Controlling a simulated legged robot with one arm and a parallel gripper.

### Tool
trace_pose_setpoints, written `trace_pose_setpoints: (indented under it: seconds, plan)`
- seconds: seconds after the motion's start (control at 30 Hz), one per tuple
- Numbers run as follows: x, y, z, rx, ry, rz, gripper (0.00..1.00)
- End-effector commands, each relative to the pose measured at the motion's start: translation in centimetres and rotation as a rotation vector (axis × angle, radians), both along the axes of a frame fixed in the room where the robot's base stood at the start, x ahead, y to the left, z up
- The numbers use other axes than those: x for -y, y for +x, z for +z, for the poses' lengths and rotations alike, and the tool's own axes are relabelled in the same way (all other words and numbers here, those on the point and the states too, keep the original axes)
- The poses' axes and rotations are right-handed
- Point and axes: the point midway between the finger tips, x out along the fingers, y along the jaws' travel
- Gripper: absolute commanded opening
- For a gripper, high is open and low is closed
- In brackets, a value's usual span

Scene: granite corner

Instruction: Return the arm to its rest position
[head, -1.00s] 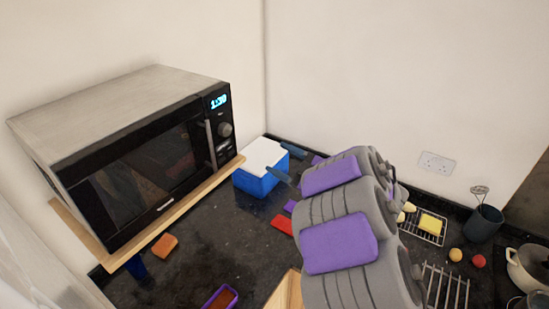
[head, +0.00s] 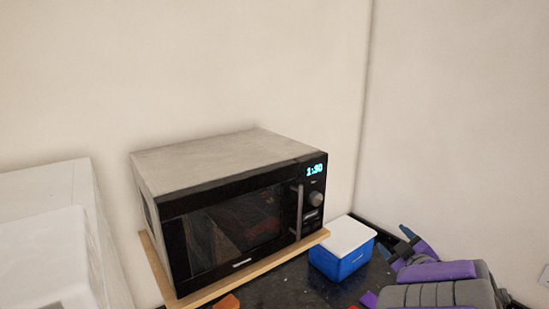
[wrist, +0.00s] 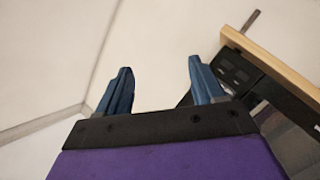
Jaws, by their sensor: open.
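My arm, grey with purple pads, shows at the lower right of the head view. My gripper (head: 397,243) is beyond it, with its blue fingers near the wall and to the right of the blue box with a white lid (head: 342,258). In the wrist view my gripper (wrist: 160,68) has its two blue fingers wide apart with nothing between them. Pale wall shows beyond the fingers.
A black microwave (head: 240,215) stands on a wooden board (head: 255,266) left of the blue box. The board's edge (wrist: 275,68) is close to the right finger in the wrist view. A white object (head: 50,235) is at far left. An orange item (head: 228,302) lies below.

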Motion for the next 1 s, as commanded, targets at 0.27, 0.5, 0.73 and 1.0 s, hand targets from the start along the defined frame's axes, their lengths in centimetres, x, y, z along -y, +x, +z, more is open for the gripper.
trace_pose_setpoints:
  seconds: [0.27, 0.5, 0.73, 1.0]
  plan:
    - [3.1, -4.0, -3.4, -0.173, 0.044, -0.355, 0.68]
    - [2.5, -10.7, -8.7, -0.4, 0.169, -0.593, 0.68]
    - [-1.8, -19.0, -15.2, -0.697, 0.311, -0.727, 0.68]
    - [-10.5, -30.8, -21.8, -1.138, 0.429, -0.752, 0.68]
